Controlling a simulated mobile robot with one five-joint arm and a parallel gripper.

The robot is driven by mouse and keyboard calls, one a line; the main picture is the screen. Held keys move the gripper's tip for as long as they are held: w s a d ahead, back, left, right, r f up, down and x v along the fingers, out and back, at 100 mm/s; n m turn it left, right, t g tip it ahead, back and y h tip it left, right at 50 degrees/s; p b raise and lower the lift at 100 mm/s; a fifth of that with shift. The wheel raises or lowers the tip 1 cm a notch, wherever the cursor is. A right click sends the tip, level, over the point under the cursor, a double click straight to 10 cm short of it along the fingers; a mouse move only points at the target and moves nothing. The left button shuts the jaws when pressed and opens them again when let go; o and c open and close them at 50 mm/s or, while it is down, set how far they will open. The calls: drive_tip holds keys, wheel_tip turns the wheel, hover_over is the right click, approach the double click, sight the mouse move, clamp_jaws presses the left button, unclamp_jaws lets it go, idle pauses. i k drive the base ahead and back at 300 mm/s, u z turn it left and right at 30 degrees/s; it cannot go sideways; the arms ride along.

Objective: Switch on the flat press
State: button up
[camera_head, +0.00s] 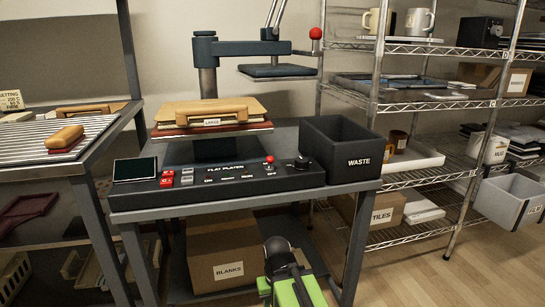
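The flat press stands on a grey table. Its control box (218,186) faces me and is lettered FLAT PLATEN. On the box are red and grey buttons (167,182) at the left, a row of small labelled controls, a red-knobbed lever (269,160) and a black dial (301,163). A dark screen (135,169) sits at its left end. The upper platen (278,71) is swung out to the right, apart from the lower platen. My green and black gripper (288,284) is low at the bottom centre, in front of the table and below the controls; its fingers are not clear.
A tan wooden piece labelled LARGE (211,110) lies on the lower platen. A black WASTE bin (344,150) stands right of the controls. A BLANKS box (222,254) is under the table. Wire shelves (440,105) stand at right, a striped rack (62,140) at left.

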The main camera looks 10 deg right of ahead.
sight(270, 159)
drive_tip(key=u, duration=0.3)
drive_tip(key=k, duration=0.2)
drive_tip(key=z, duration=3.4)
drive_tip(key=k, duration=1.3)
drive_tip(key=u, duration=1.1)
drive_tip(key=k, duration=0.15)
drive_tip(key=u, duration=2.1)
